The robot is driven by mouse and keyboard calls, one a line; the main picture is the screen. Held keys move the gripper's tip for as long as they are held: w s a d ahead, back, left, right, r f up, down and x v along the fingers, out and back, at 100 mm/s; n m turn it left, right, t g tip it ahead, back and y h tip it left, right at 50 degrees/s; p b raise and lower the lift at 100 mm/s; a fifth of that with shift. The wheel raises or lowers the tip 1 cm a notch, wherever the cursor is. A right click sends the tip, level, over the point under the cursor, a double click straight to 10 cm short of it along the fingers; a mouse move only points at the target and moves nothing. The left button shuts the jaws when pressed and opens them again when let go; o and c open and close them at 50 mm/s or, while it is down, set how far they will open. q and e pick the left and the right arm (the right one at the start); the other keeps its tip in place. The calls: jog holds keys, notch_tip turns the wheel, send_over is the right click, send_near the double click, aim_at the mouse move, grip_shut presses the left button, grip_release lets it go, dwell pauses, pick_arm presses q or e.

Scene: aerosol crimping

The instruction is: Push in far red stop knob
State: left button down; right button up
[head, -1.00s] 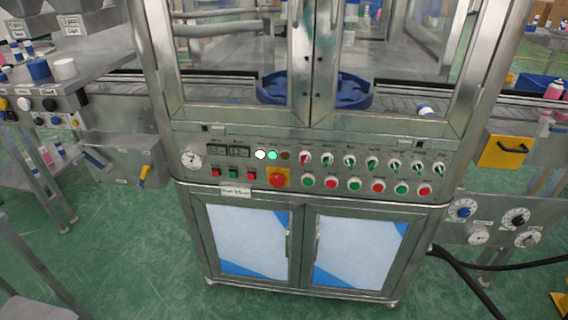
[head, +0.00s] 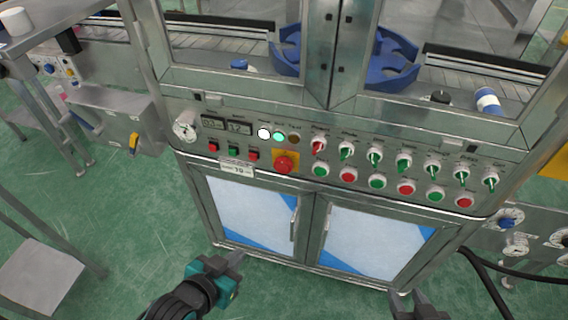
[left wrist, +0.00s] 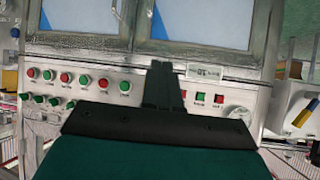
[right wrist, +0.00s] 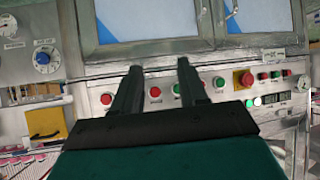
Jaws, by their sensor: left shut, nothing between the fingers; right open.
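The control panel carries a large red mushroom knob (head: 285,163) on a yellow plate; it also shows in the right wrist view (right wrist: 243,78). To its right is a row of alternating green and red round buttons, with reds at the left (head: 348,176), middle (head: 405,188) and far right end (head: 464,201). My left gripper (head: 239,257) is shut and empty, below the panel in front of the left cabinet door. In the left wrist view its fingers (left wrist: 163,72) cover part of the panel. My right gripper (head: 420,297) is open and empty, low before the right door.
Selector switches (head: 403,161) line the panel above the buttons. Small square buttons (head: 233,150) and a gauge (head: 185,127) are at its left. Behind glass, a blue star wheel (head: 390,65) stands by the conveyor. A grey table (head: 40,277) is at lower left; black cables (head: 490,277) run at right.

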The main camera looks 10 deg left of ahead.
pick_arm(q)
jog(key=w+d+r+n+t+h+b, duration=0.1)
jog(key=w+t+h+b, duration=0.2)
jog(key=w+t+b, duration=0.2)
jog(key=w+d+r+n+t+h+b, duration=0.1)
jog(key=w+t+h+b, duration=0.3)
jog(key=t+b, duration=0.5)
jog(key=w+d+b, duration=0.1)
jog(key=b, duration=0.3)
jog(key=shift+w+r+n, duration=0.3)
jog(key=shift+w, duration=0.1)
pick_arm(e)
jog(key=w+a+f+y, duration=0.1)
jog(key=a+f, duration=0.2)
jog(key=f, duration=1)
jog(key=shift+w+f, duration=0.2)
jog(key=shift+w, duration=0.2)
